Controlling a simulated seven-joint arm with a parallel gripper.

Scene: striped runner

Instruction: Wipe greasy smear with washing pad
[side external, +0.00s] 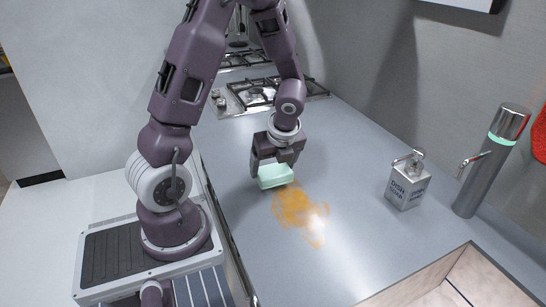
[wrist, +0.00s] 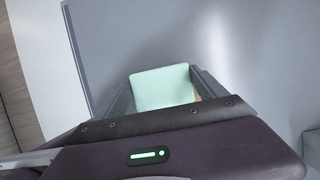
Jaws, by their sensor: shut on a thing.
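The washing pad (side external: 275,176) is a pale mint-green block. My gripper (side external: 273,170) is shut on it and holds it at the far edge of the greasy smear. In the wrist view the pad (wrist: 162,87) sits between the two fingers (wrist: 163,92). The greasy smear (side external: 298,207) is an orange-brown patch on the grey counter, running from beside the pad toward the front. A small orange-brown bit (wrist: 197,97) shows beside the pad in the wrist view. I cannot tell whether the pad touches the counter.
A dish soap dispenser (side external: 408,186) and a tall grey tap (side external: 490,163) stand to the right. A sink (side external: 462,283) opens at the front right. A gas hob (side external: 262,93) lies behind my gripper. The counter between the smear and the soap is clear.

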